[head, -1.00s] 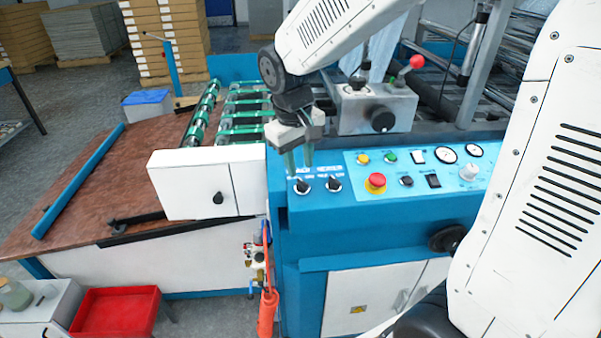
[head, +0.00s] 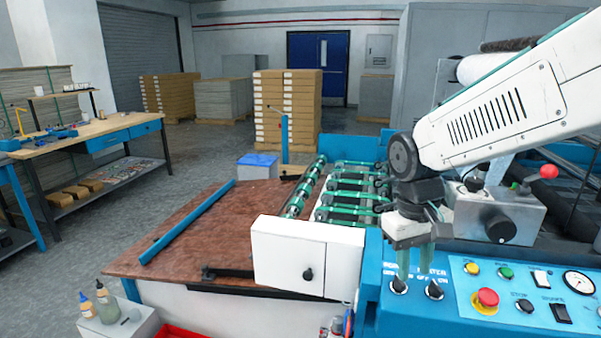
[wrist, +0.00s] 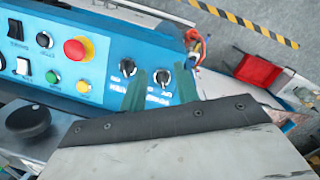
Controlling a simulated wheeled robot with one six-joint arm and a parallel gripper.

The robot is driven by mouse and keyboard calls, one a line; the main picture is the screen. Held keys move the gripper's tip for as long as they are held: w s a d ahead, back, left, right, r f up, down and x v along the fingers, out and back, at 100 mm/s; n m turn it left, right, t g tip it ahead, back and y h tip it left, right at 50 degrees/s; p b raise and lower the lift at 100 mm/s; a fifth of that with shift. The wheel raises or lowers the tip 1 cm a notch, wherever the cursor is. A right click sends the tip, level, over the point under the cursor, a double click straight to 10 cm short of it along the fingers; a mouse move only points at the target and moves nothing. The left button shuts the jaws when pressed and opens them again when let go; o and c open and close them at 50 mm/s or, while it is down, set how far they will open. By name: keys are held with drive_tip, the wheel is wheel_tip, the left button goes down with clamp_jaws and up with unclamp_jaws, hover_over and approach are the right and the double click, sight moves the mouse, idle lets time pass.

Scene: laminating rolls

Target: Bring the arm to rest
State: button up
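My gripper (head: 416,262) is above the blue control panel (head: 455,275) of the laminating machine. Its two green fingers are apart, with nothing seen between them. They point down near two black rotary switches, the left one (head: 398,286) and the right one (head: 434,290). Whether a finger touches a switch I cannot tell. In the wrist view the fingers (wrist: 160,90) stand apart in front of the same panel, with the switches (wrist: 162,77) just beyond them.
The red emergency button (head: 487,298) and other controls lie right of the switches. A grey box with a red-knobbed lever (head: 500,215) stands close behind my gripper. A white cabinet (head: 300,258) is to the left. Floor is open beyond the brown table (head: 200,225).

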drive_tip(key=s+d+r+m+t, duration=0.1)
drive_tip(key=s+r, duration=0.1)
drive_tip(key=s, duration=0.6)
drive_tip(key=s+d+r+m+t+y, duration=0.1)
drive_tip(key=s+d+r, duration=0.1)
drive_tip(key=s, duration=0.7)
drive_tip(key=shift+s+d+r, duration=0.2)
drive_tip(key=shift+r, duration=0.1)
